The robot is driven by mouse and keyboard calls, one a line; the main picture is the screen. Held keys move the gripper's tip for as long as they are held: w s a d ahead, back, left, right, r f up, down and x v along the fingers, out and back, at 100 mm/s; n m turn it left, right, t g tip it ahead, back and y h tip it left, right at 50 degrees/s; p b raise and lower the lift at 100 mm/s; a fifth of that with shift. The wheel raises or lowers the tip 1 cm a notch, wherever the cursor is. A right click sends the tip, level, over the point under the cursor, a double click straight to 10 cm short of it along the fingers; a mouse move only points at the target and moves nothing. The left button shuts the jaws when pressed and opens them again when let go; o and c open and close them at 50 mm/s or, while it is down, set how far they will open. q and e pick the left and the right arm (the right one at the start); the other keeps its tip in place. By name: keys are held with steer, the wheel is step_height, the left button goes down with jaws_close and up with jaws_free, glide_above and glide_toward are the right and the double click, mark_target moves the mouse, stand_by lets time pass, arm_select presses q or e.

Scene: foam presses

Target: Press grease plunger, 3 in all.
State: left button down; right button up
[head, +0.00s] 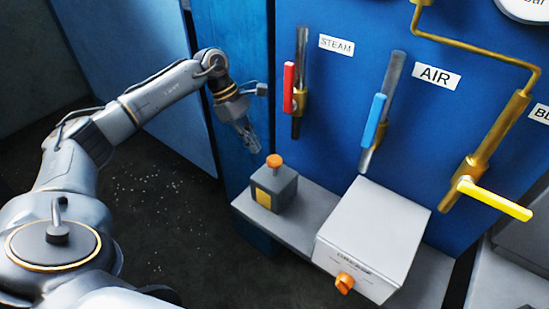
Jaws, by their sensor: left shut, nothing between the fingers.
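A pale box (372,235) with a label reading GREASE on its front edge stands on the grey ledge. An orange knob (344,283) sticks out of its front face, just under the label. My left gripper (255,149) is shut and empty, pointing downward, well up and to the left of that knob. In the picture its tips are just above and left of an orange mushroom knob (274,160) on a smaller grey box. I see a small gap between the tips and this knob, but cannot tell the depth. My right gripper is not in view.
The smaller grey box (285,196) has a yellow patch and sits at the ledge's left end. Behind, a blue panel carries a red lever (288,88), a blue lever (374,120) and a yellow lever (495,199) on pipes. The dark floor (165,225) at left is open.

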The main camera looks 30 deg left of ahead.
arm_select(q)
steer(key=v, duration=0.8)
steer(key=shift+a+r, duration=0.2)
steer(key=y+p, duration=0.2)
glide_toward(273, 158)
steer(key=shift+d+r, duration=0.1)
steer(key=shift+r, duration=0.25)
steer(key=shift+f, duration=0.1)
steer(key=shift+b+x, duration=2.1)
steer(key=shift+x, duration=1.35)
